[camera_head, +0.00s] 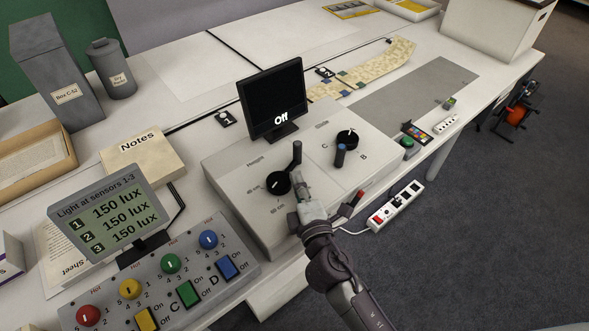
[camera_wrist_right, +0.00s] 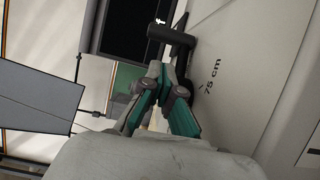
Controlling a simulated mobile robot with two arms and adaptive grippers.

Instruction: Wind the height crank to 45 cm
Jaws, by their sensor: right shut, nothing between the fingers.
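The height crank (camera_head: 277,184) is a black round hub with an upright dark handle (camera_head: 297,152), on the slanted face of a white console. Labels "45 cm" and "60 cm" are printed left of and below the hub; "75 cm" shows in the right wrist view. A small white mark is on the hub; its exact reading is too small to tell. My right gripper (camera_head: 296,178) is shut and empty beside the crank. In the right wrist view, its fingertips (camera_wrist_right: 167,76) are close to the black crank handle (camera_wrist_right: 172,36); contact is unclear. My left gripper is not in view.
A monitor (camera_head: 272,98) reading "Off" stands behind the crank. The coloured control panel (camera_head: 165,285) and lux display (camera_head: 108,215) are left.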

